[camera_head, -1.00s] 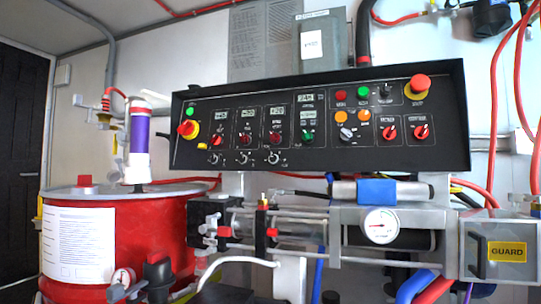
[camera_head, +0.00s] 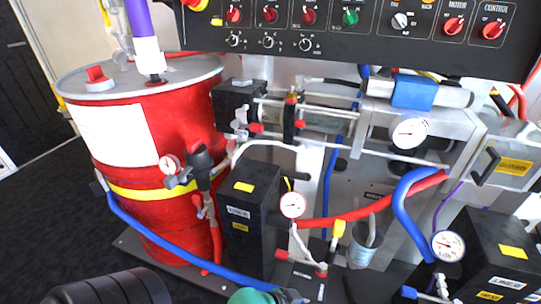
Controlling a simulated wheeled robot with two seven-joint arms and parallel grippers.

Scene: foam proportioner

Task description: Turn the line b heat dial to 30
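The black control panel (camera_head: 400,44) crosses the top of the view and its upper part is cut off. The displays above the dials are out of view. Neither gripper can be made out.
A red drum (camera_head: 150,130) stands at the left. Below the panel are a pump assembly with a gauge (camera_head: 410,133), a blue hose (camera_head: 405,205) and a guard box (camera_head: 510,160). Black boxes (camera_head: 250,215) stand low down. Dark floor (camera_head: 50,225) is clear at left.

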